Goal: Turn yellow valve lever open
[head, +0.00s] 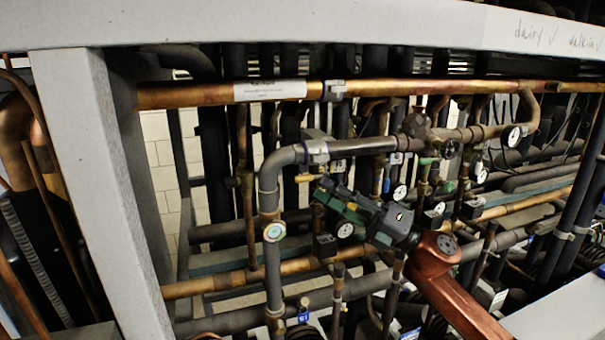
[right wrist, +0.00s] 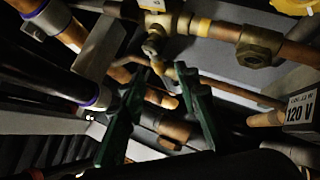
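My right gripper (head: 325,196), with green fingers, reaches left into the pipes in the head view. In the right wrist view its two fingers (right wrist: 162,76) stand apart, with a gap between the tips. A brass valve fitting (right wrist: 157,24) lies just beyond the tips, and a small yellowish piece (right wrist: 158,67) shows in the gap; I cannot tell whether it is the lever or whether a finger touches it. In the head view a small yellow piece (head: 306,178) shows just left of the fingertips, possibly the yellow valve lever. My left gripper is not in view.
A copper pipe (head: 190,95) crosses above the gripper, and a grey insulated pipe (head: 268,190) stands left of it. Gauges (head: 346,230) and more pipes crowd around. A grey frame post (head: 100,190) stands at left. A yellow object (right wrist: 296,6) shows at the wrist view's top right.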

